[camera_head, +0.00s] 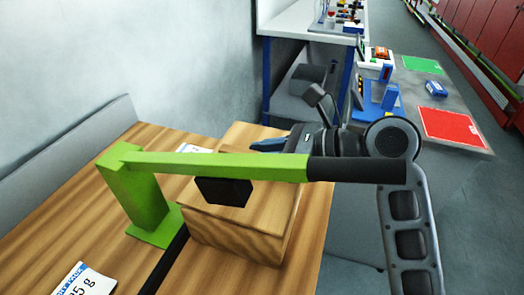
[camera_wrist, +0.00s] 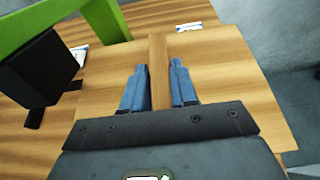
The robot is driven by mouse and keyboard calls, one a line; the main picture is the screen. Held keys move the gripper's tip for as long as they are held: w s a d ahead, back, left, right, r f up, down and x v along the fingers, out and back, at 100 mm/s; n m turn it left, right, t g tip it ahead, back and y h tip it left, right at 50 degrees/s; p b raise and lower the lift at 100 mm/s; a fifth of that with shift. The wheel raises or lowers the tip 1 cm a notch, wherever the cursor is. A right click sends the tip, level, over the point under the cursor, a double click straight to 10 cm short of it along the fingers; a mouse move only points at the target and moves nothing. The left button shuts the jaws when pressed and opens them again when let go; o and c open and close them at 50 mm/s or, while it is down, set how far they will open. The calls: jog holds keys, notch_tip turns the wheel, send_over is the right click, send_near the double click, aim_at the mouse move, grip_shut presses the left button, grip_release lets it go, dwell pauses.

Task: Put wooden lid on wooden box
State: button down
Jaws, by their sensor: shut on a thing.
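The wooden box (camera_head: 235,236) stands on the wooden table under the green lever arm, with its front and right sides showing in the head view. The wooden lid (camera_wrist: 218,55) is a flat light board with a raised wooden strip as its handle (camera_wrist: 158,72). In the wrist view my gripper (camera_wrist: 160,82) has its blue fingers on both sides of this strip and is shut on it. In the head view my gripper (camera_head: 268,145) is behind the green bar, which partly hides it. I cannot tell whether the lid touches the box.
A green lever press (camera_head: 145,195) has a long bar with a black handle (camera_head: 357,170) and a black block (camera_head: 223,190) low over the box. A paper label (camera_head: 82,282) lies at front left. A grey table with coloured mats (camera_head: 455,128) is at right.

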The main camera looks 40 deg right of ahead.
jog(key=shift+f, duration=0.5)
dwell(0.4)
jog(key=c, duration=0.8)
grip_release()
jog(key=shift+s, duration=0.1)
jog(key=v, duration=0.7)
jog(key=shift+s+d+r, duration=0.1)
jog(key=shift+s+d, duration=0.1)
jog(key=shift+s, duration=0.05)
